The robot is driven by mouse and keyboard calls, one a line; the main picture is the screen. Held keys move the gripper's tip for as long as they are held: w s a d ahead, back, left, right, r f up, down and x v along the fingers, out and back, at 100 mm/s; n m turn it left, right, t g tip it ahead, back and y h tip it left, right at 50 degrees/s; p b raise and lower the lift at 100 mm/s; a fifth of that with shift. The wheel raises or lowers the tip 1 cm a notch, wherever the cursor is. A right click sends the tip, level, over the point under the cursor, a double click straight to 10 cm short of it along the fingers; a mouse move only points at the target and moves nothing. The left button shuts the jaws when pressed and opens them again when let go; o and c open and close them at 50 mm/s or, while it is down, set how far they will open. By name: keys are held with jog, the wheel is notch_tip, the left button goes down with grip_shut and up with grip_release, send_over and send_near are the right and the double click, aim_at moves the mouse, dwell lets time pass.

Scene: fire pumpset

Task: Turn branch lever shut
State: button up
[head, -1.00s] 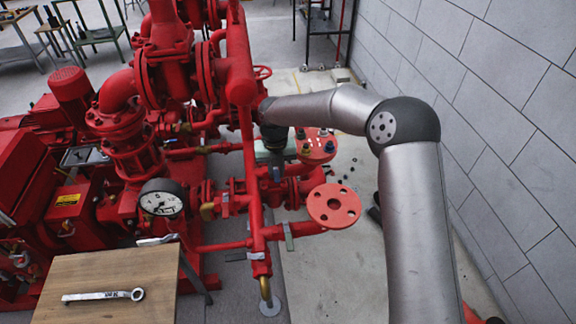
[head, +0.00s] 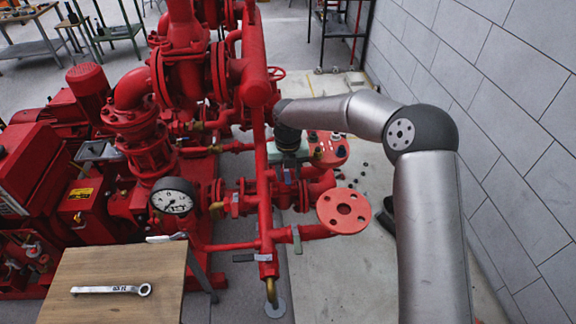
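Several small grey levers show on the red pipework, and I cannot tell which is the branch lever. One grey lever (head: 296,239) stands on the short branch pipe behind the open round flange (head: 343,210). Another grey handle (head: 265,257) is low on the vertical red pipe (head: 265,205). A silver lever (head: 166,238) lies below the pressure gauge (head: 172,197). My arm reaches from the right to the pipework, and its dark wrist end (head: 288,137) is just right of the vertical pipe. My gripper's fingertips are not distinguishable there, so its opening cannot be judged.
A wooden table (head: 105,267) with a wrench (head: 112,289) on it stands at the lower left. The red pump machinery fills the left. A grey block wall (head: 510,130) bounds the right. Small dark parts lie on the floor.

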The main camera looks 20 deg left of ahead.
aim_at(288, 177)
notch_tip(288, 177, up, 17)
jog(key=b, duration=0.1)
jog(key=shift+r, duration=0.2)
dwell(0.4)
jog(key=s+d+m+h, duration=0.1)
jog(key=s+d+m, duration=0.5)
jog(key=d+m, duration=0.55)
jog(key=s+d+m+h, duration=0.1)
jog(key=s+d+m, duration=0.5)
jog(key=d+m, duration=0.6)
jog(key=s+d+f+m+y, duration=0.1)
jog(key=s+d+f+m, duration=0.1)
jog(key=s+d+m, duration=0.4)
jog(key=s+d+f+m+y, duration=0.1)
jog(key=s+d+f+m, duration=0.1)
jog(key=s+d+m, duration=0.4)
jog(key=s+m, duration=0.3)
jog(key=m, duration=0.2)
jog(key=shift+s+d+f+m, duration=0.25)
jog(key=shift+s+d+m, duration=0.05)
jog(key=shift+s+m, duration=0.05)
